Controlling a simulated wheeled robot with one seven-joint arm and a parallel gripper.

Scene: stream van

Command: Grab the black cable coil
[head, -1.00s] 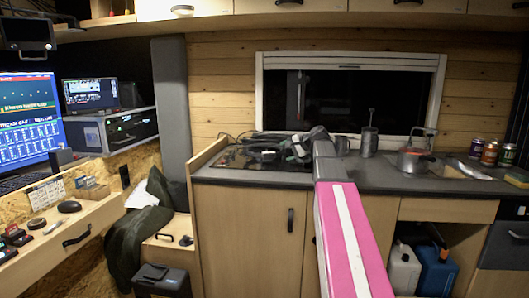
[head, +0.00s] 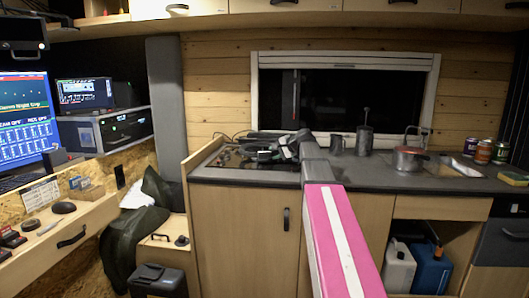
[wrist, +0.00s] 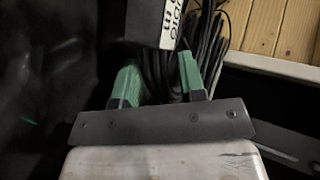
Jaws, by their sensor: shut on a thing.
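The black cable coil shows in the wrist view (wrist: 158,75) as several dark loops between the green fingers of my gripper (wrist: 160,83). Its loops run on up and to the right, past the fingertips. My gripper is shut on the coil. In the head view my gripper (head: 287,149) is over the hob end of the counter, at the end of my pink and white arm. Dark loops lie beside it there, and I cannot tell the coil's full outline against the dark hob.
A black box with white lettering (wrist: 170,20) is just ahead of the fingers. The hob (head: 225,158) is set into the grey counter (head: 365,176). A tall grinder (head: 365,138), a kettle (head: 408,158) and cans (head: 483,151) stand to the right. A window (head: 345,95) is behind.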

